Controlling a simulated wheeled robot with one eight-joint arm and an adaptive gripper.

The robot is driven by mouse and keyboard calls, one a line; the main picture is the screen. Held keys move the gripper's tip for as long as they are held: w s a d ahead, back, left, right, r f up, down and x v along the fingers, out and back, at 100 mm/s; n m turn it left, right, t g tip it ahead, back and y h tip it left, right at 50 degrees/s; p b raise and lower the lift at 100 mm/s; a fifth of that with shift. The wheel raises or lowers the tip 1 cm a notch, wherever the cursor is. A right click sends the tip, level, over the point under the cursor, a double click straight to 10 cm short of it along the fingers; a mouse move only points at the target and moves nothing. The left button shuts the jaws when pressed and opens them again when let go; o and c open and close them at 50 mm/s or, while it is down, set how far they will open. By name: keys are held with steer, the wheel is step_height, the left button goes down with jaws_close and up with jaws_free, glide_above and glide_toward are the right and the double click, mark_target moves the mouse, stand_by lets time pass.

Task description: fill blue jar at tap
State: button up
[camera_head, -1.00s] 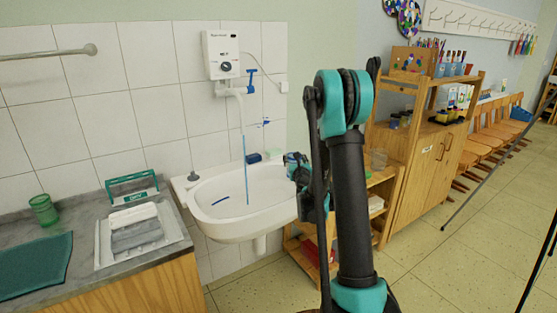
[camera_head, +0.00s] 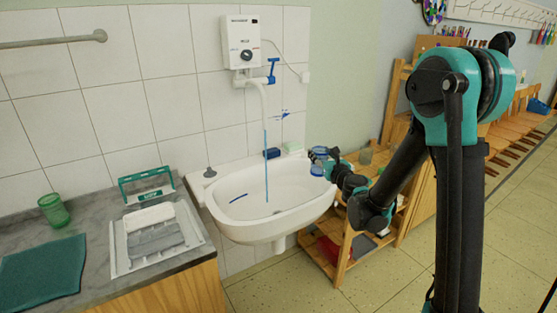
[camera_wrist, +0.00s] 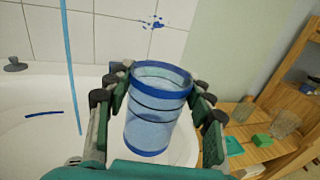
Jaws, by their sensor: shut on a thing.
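My gripper (camera_wrist: 157,112) is shut on the blue jar (camera_wrist: 150,135), a clear jar with blue bands, upright and open at the top. In the head view the jar (camera_head: 318,168) is at the sink's right rim, partly hidden by my gripper (camera_head: 322,160). The tap (camera_head: 262,83) hangs from a white water heater (camera_head: 243,42) on the tiled wall. A thin blue stream of water (camera_head: 266,165) falls from it into the white sink (camera_head: 235,210). The stream (camera_wrist: 70,65) is left of the jar in the wrist view, apart from it.
A counter at left holds a green cup (camera_head: 54,210), a teal cloth (camera_head: 42,270) and a white tray (camera_head: 120,262). A wooden shelf (camera_head: 345,250) stands right of the sink.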

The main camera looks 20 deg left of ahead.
steer(key=s+a+r+n+g+y, duration=0.2)
steer(key=s+a+n+g+y, duration=0.2)
steer(key=s+a, duration=0.85)
steer(key=w+a, duration=0.5)
steer(key=w, duration=0.2)
steer(key=shift+a, duration=0.15)
steer(key=shift+w+f, duration=0.1)
steer(key=shift+w, duration=0.05)
steer(key=w+a, duration=0.4)
steer(key=w, duration=0.2)
stand_by(0.7)
stand_by(4.5)
